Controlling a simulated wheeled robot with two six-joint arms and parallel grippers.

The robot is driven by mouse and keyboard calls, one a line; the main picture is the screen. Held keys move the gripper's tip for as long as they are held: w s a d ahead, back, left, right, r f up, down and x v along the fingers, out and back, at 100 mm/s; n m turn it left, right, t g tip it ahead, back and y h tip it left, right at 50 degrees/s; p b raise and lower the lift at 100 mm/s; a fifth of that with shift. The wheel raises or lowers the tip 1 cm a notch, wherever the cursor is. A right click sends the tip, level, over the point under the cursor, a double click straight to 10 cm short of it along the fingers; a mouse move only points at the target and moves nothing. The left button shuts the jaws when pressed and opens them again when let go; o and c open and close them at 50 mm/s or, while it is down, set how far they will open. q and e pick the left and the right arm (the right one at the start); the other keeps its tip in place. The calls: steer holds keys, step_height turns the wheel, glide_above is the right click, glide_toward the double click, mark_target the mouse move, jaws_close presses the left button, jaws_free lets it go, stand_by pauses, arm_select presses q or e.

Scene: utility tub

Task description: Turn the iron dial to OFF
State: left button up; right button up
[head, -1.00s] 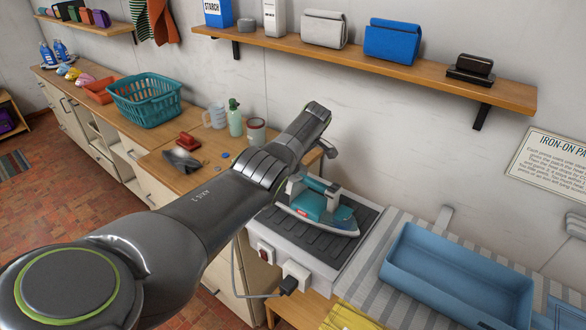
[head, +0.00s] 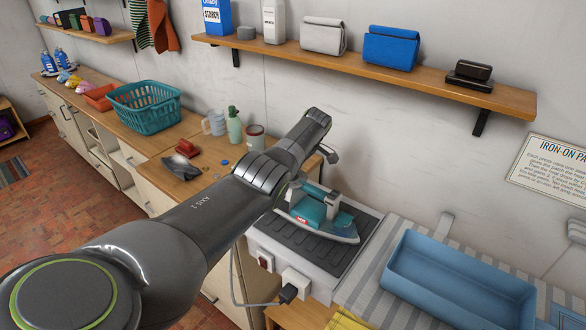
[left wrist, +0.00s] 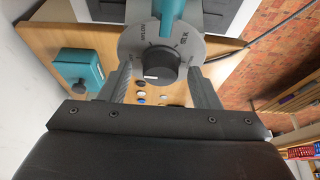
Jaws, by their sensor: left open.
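The teal and grey iron (head: 318,212) rests on the dark ribbed top of a white station (head: 345,258). In the left wrist view, its black dial (left wrist: 160,60) sits on a grey round plate (left wrist: 190,44) with lettering, part of it hard to read. A white mark shows on the dial's lower left; I cannot make out an OFF label. My left gripper (left wrist: 161,82) is open, its fingers on either side of the dial with visible gaps. In the head view my left arm hides the dial and the fingertips. My right gripper is not in view.
A blue tray (head: 460,280) lies on the striped board to the right. A red item (head: 187,148), a grey item (head: 180,164), a pitcher (head: 214,122) and a green bottle (head: 234,128) stand behind the arm. A wall shelf (head: 400,67) runs above.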

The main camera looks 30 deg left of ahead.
arm_select(q)
steer(key=shift+r, duration=0.15)
steer(key=shift+d+r, duration=0.15)
steer(key=shift+r, duration=0.15)
steer(key=b+v, duration=0.3)
steer(key=v, duration=1.3)
steer(key=shift+d+r, duration=0.2)
